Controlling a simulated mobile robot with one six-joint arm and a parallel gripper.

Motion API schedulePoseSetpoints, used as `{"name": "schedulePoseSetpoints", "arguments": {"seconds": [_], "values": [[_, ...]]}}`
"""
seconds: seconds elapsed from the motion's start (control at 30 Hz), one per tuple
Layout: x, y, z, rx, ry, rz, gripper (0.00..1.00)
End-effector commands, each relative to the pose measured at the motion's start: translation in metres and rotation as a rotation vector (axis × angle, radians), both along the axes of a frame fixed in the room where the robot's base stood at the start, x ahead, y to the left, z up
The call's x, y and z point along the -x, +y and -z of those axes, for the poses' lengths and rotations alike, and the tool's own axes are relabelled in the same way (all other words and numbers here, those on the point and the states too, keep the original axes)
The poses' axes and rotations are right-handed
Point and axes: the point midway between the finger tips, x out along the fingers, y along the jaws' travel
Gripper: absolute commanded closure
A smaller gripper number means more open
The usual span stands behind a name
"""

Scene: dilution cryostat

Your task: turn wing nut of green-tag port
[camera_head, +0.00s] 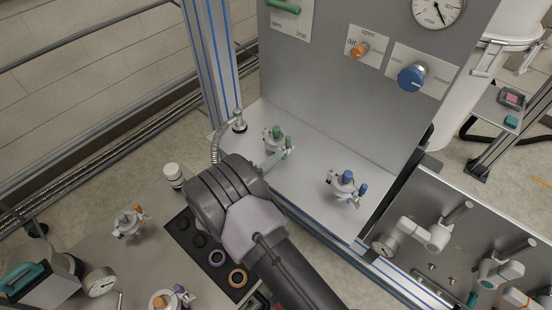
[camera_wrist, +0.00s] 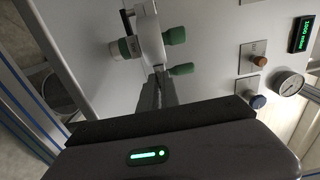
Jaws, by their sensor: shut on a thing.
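The green-tag port (camera_head: 271,138) stands on the grey shelf, a metal fitting with a clamp ring and green parts. In the wrist view the pale clamp (camera_wrist: 149,38) runs down towards my fingers, with green ends beside it. My gripper (camera_head: 283,156) reaches the port from the front left. In the wrist view my gripper (camera_wrist: 160,78) is shut on the wing nut; its fingers hide the rest of the nut.
A blue-tag port (camera_head: 346,184) stands to the right on the same shelf. A metal post with a hose (camera_head: 239,122) rises behind left. The upright panel (camera_head: 335,95) is close behind the ports. A dark tray with rings (camera_head: 207,248) lies on the lower table.

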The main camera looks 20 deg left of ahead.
Motion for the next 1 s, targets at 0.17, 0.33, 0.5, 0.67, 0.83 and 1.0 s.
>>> {"name": "schedulePoseSetpoints", "arguments": {"seconds": [0.17,0.33,0.5,0.67,0.83,1.0], "values": [[0.0001,-0.0001,0.0003,0.015,0.006,0.000,1.00],[0.0002,-0.0001,0.0004,0.016,0.007,0.000,1.00],[0.0002,-0.0001,0.0004,0.016,0.007,0.000,1.00],[0.0001,-0.0001,0.0003,0.015,0.006,0.000,0.72],[0.0001,-0.0001,0.0001,0.015,0.006,0.000,0.72],[0.0064,0.0032,-0.0001,0.015,0.006,-0.002,0.72]]}}
